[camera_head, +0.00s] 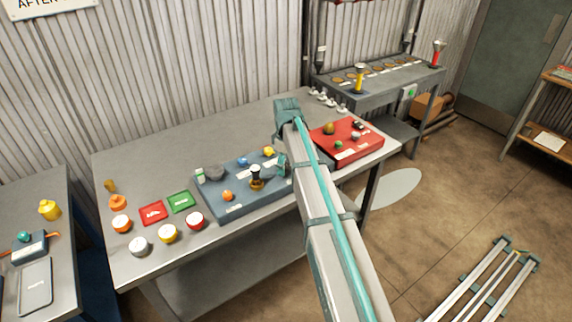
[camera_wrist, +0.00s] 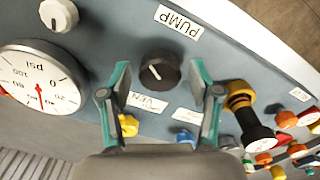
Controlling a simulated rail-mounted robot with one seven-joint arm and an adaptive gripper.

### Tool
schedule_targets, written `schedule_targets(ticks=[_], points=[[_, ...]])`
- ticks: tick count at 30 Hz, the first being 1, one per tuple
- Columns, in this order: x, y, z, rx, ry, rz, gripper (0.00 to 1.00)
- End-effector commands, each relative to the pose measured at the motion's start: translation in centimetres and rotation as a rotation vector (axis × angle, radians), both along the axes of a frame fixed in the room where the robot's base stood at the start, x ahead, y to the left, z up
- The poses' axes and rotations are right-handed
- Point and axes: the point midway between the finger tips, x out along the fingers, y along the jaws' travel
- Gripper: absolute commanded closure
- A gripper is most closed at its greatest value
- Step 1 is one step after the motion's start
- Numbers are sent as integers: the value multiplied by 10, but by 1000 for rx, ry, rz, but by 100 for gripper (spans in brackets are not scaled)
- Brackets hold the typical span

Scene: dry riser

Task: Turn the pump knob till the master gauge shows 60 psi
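The dark round pump knob (camera_wrist: 160,72) with a white pointer line shows in the wrist view, beside the upside-down "PUMP" label (camera_wrist: 178,22). My gripper (camera_wrist: 160,80) is open, one teal finger on each side of the knob with gaps between; I cannot tell how far down the fingers reach. The white gauge (camera_wrist: 40,82) marked psi is at the left, partly cut off. It has a red needle; its exact reading is too small to tell. In the head view the blue-grey panel (camera_head: 228,212) lies on the bench, and my arm hides its right part, including the knob.
A white knob (camera_wrist: 58,14) sits near the gauge. A black-and-gold valve (camera_wrist: 254,125) stands close right of the fingers. Yellow (camera_wrist: 128,125) and blue (camera_wrist: 187,138) knobs lie nearby. A red panel (camera_head: 345,141) is right of my arm; several coloured caps stand on the bench's left.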

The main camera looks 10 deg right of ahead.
Motion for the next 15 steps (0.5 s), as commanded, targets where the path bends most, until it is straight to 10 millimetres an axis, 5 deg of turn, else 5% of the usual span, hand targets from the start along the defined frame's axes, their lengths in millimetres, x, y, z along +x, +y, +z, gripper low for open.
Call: schedule_targets(ticks=[9,15], points=[[0,0,0,1,1,0,92],[0,0,1,1,1,-58,92]])
